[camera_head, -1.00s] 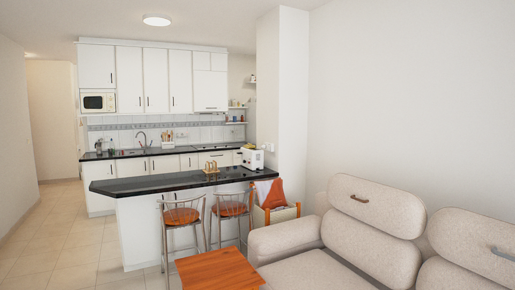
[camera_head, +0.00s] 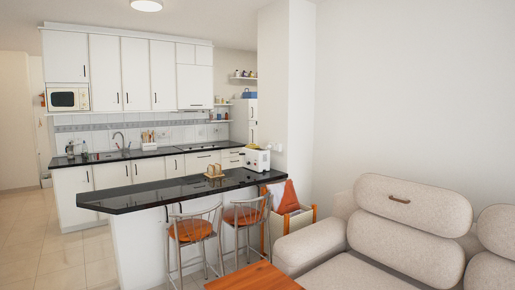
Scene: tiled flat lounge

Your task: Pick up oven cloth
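An orange cloth-like piece (camera_head: 289,198) with a pale part beside it shows at the right end of the kitchen counter, above a wood-framed piece. I cannot tell whether it is the oven cloth. No other cloth can be made out clearly from here. Neither of my grippers is in view.
A black-topped counter (camera_head: 150,193) stands ahead, with a toaster (camera_head: 257,159) on it and two orange-seated stools (camera_head: 191,230) before it. A beige sofa (camera_head: 405,225) and a wooden table (camera_head: 254,277) fill the right foreground. Tiled floor (camera_head: 45,250) is free at left.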

